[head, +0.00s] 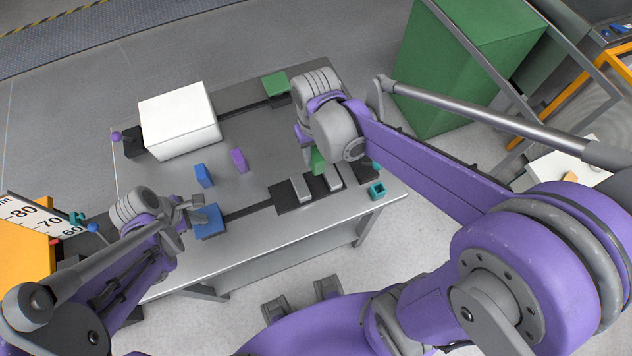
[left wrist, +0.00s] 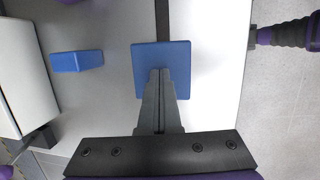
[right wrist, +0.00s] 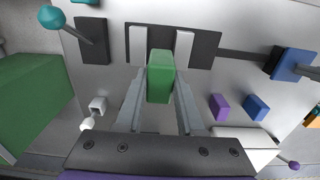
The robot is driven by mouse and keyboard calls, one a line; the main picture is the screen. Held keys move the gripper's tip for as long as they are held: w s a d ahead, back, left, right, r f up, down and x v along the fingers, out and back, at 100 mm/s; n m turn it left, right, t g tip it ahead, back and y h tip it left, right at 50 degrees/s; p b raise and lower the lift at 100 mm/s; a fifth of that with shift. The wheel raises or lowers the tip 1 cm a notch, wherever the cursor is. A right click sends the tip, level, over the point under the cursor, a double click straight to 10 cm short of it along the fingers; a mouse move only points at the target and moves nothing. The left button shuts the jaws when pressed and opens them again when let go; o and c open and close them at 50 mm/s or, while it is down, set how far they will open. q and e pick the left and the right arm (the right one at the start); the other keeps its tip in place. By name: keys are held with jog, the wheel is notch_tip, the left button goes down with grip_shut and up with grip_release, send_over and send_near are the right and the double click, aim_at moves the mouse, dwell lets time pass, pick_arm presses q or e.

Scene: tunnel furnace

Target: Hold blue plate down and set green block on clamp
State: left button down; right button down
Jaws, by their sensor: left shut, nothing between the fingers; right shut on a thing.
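The blue plate (head: 209,223) lies near the front edge of the table, at the end of a dark rail; it also shows in the left wrist view (left wrist: 180,55). My left gripper (left wrist: 160,75) is shut and empty, its tips over the plate; contact is likely but not certain. My right gripper (right wrist: 160,78) is shut on the green block (right wrist: 161,80), which also shows in the head view (head: 317,161). The clamp (right wrist: 147,34), a black base with two light grey bars, lies beyond the block in the right wrist view. The block looks apart from it.
A blue block (head: 203,176) and a purple block (head: 239,160) stand mid-table. A white box (head: 180,118) stands at the back left, a green plate (head: 275,84) at the back. A teal square piece (head: 377,191) is at the right corner. A green cabinet (head: 455,65) stands behind.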

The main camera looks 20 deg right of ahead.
jog(key=shift+f, duration=5.2)
jog(key=shift+c, duration=2.2)
grip_release()
jog(key=shift+r, duration=7.5)
